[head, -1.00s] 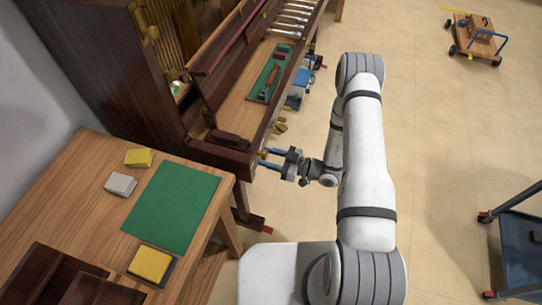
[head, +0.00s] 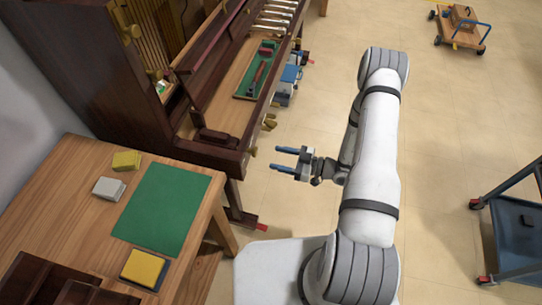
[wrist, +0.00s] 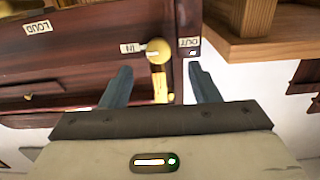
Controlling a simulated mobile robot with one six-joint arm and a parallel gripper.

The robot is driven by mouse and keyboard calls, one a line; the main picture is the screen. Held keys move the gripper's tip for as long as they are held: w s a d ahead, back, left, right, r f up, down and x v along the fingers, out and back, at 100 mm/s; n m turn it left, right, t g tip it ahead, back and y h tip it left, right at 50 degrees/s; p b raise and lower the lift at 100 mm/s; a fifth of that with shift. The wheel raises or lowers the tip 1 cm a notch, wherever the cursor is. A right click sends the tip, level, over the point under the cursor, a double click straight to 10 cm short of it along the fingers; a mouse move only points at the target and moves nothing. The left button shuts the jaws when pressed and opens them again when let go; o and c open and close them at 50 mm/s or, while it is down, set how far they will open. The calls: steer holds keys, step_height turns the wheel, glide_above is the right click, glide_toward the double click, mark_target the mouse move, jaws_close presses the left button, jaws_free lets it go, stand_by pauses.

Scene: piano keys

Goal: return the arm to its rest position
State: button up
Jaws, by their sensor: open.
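My gripper (head: 290,163) is open and empty in the head view, in the air to the right of the piano's front edge. Its two blue fingers point left toward the piano (head: 225,160) and touch nothing. The wrist view shows the fingers (wrist: 155,85) spread apart. Beyond them is the dark wooden piano front with a round brass knob (wrist: 158,50) between labels reading IN and OUT. My white arm is bent, with its elbow at the upper right of the head view.
A wooden table (head: 75,152) at the lower left holds a green mat (head: 165,208), yellow and grey blocks and dark trays. A blue cart (head: 520,225) stands at the right, and a wooden trolley (head: 460,28) at the far top right. The floor between is clear.

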steer(key=shift+s+d, duration=0.1)
steer(key=shift+d, duration=0.15)
stand_by(0.4)
steer(key=s+a+r+n+g+h, duration=0.1)
steer(key=s+r+n+g+h, duration=0.3)
steer(key=r+n, duration=0.85)
steer(key=s+a+r+n+g+h, duration=0.1)
steer(key=s+r+n+g+h, duration=0.4)
steer(key=n, duration=1.3)
steer(key=s+d+r+n+t+h, duration=0.2)
steer(key=r+n, duration=0.5)
steer(key=n, duration=0.7)
steer(key=s+d+r+n+t+h, duration=0.3)
steer(key=s+d+r+n+h, duration=0.2)
steer(key=n, duration=0.8)
steer(key=shift+d+r+n+h, duration=0.45)
steer(key=shift+d+r, duration=0.5)
steer(key=shift+r, duration=0.85)
